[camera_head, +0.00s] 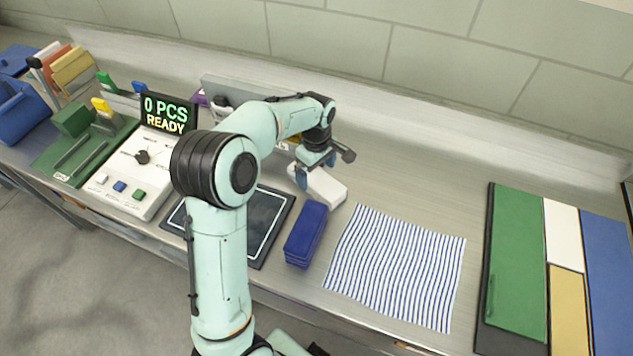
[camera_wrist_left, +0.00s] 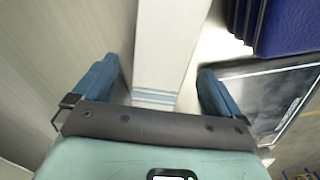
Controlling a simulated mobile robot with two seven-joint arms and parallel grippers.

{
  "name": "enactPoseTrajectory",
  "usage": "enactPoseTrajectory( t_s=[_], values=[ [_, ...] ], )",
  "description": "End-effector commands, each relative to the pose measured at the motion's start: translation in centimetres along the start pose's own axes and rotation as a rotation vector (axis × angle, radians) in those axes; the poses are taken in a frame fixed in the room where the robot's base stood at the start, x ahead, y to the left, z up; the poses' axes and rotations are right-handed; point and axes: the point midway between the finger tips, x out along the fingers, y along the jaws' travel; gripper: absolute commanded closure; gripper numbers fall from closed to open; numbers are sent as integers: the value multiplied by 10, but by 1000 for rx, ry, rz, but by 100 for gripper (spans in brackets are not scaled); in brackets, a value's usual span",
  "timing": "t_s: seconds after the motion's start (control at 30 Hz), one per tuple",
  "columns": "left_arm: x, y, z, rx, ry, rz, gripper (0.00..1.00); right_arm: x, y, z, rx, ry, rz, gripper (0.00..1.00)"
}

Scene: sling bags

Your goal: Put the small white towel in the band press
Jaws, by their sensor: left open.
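The small white towel (camera_head: 328,188) is a folded white bundle on the counter, behind the folded blue towel. Its far end is partly hidden by my left gripper (camera_head: 315,170), which is open above it. In the left wrist view, the white towel (camera_wrist_left: 165,45), with thin blue stripes near its end, lies between the two spread blue fingers (camera_wrist_left: 160,78), with gaps on both sides. I cannot tell for sure which device is the band press; a green-based device with rails (camera_head: 85,150) stands at the left. My right gripper is not in view.
A dark pad (camera_head: 268,225) lies partly behind my arm. A folded blue towel (camera_head: 306,234) and a striped cloth (camera_head: 395,268) lie nearby. Coloured panels (camera_head: 517,260) are at right.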

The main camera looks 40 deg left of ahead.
Motion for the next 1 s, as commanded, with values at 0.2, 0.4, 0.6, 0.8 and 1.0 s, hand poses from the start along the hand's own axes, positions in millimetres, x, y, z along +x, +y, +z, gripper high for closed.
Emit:
enactPoseTrajectory(
  t_s=[0.2,0.4,0.6,0.8,1.0],
  values=[
    [25,-1,1,-1,0,-1,1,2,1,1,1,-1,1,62],
    [26,-1,1,-1,0,1,1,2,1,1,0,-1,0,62],
    [26,-1,1,-1,0,1,53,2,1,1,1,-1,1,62],
    [26,-1,1,-1,0,1,70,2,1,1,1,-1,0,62],
    [22,0,1,-1,0,2,70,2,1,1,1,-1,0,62]
  ],
)
